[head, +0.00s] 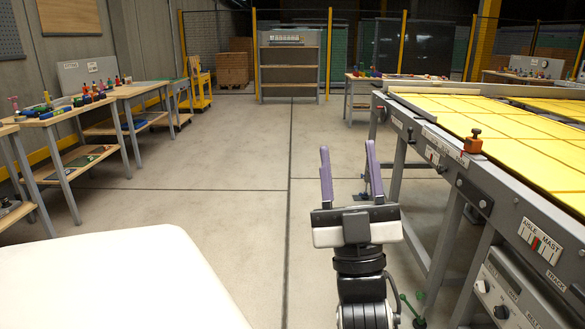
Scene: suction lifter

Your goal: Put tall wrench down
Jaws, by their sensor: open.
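My gripper (347,148) is in the lower middle of the head view, pointing away down the aisle. Its two purple fingers stand wide apart with nothing between them. I cannot make out a tall wrench in this view. Small coloured items (90,94) stand on the left workbench (62,115), too small to tell apart. My gripper is out over the open floor, far from that bench and just left of the yellow-topped table.
A long grey-framed table (440,140) with yellow panels (500,125) runs along the right. A shelf rack (290,68) stands at the back. Another bench (375,78) is behind. The concrete aisle (230,160) is clear.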

